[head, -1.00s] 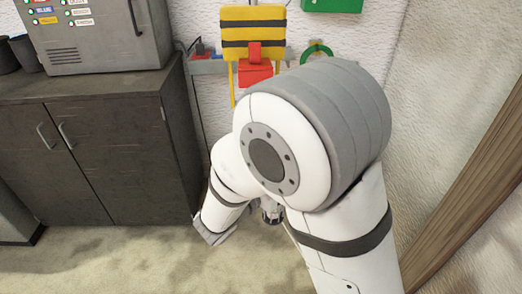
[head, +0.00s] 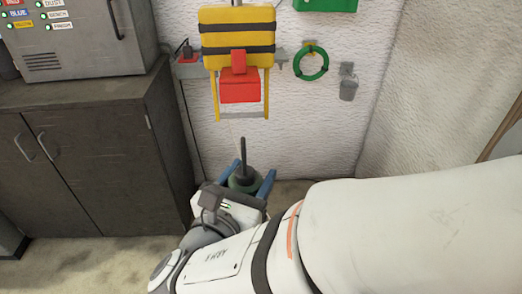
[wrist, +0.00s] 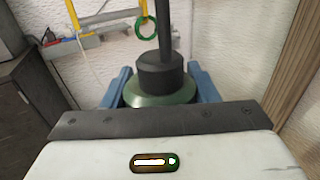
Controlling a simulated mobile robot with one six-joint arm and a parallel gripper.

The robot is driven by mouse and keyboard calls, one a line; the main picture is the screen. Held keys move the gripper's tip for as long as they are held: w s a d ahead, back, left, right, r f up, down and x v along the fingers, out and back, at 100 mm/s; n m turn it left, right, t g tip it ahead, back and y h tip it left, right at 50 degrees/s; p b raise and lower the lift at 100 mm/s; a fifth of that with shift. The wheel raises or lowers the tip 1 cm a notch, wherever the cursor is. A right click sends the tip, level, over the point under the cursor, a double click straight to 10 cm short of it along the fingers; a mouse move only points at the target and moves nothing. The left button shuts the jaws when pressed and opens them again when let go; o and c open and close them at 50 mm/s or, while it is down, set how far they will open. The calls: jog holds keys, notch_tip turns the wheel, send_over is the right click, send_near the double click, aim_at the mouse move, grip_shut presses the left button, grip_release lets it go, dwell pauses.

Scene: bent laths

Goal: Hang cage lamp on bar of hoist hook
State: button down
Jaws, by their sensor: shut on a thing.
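The hoist hook is a yellow block (head: 238,32) with black stripes and a red part in front, hanging near the wall. Two yellow side straps run down to its grey bar (head: 243,115). My gripper (head: 252,178) is below the bar, its blue fingers shut on the cage lamp (head: 243,181). The lamp shows a green rim, a dark cap and a dark rod pointing up; its lower part is hidden. The rod's top is below the bar in the head view, apart from it. The wrist view shows the lamp (wrist: 160,72) between both fingers.
A dark cabinet (head: 80,160) with a grey metal box (head: 85,40) on it stands at the left. A wall rail (head: 188,68) runs behind the hook.

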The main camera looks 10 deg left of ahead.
jog(key=w+a+f+b, duration=0.1)
jog(key=w, duration=0.6)
jog(key=w+a+f+b, duration=0.1)
jog(key=w+a+b, duration=0.1)
jog(key=w, duration=0.4)
jog(key=shift+w+f, duration=0.35)
dwell(0.8)
jog(key=shift+a, duration=0.1)
jog(key=shift+c, duration=2.3)
grip_release()
jog(key=shift+f, duration=0.1)
